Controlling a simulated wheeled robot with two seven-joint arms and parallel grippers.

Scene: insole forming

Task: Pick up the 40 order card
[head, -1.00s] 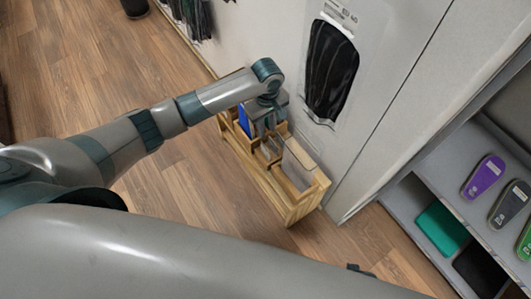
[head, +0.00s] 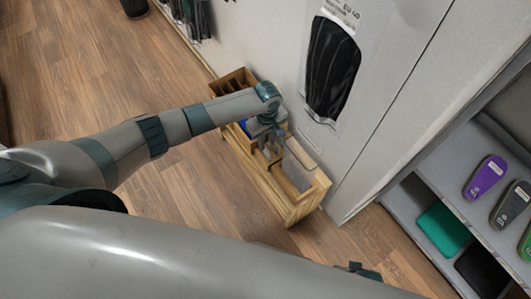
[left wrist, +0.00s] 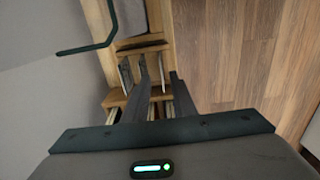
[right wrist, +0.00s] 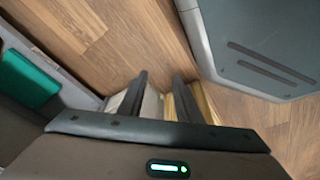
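A wooden rack (head: 293,207) with several compartments stands on the floor against the wall. It holds cards, among them a blue one (head: 245,128); in the left wrist view, thin cards (left wrist: 125,72) stand in its compartments. I cannot read any number on them, so I cannot tell which is the 40 order card. My left gripper (head: 268,143) is over the middle of the rack.
A dark insole pack (head: 332,68) hangs on the wall behind the rack. A shelf unit (head: 400,200) with purple, grey and green insoles stands at the right. The wooden floor (head: 180,200) in front of the rack is clear.

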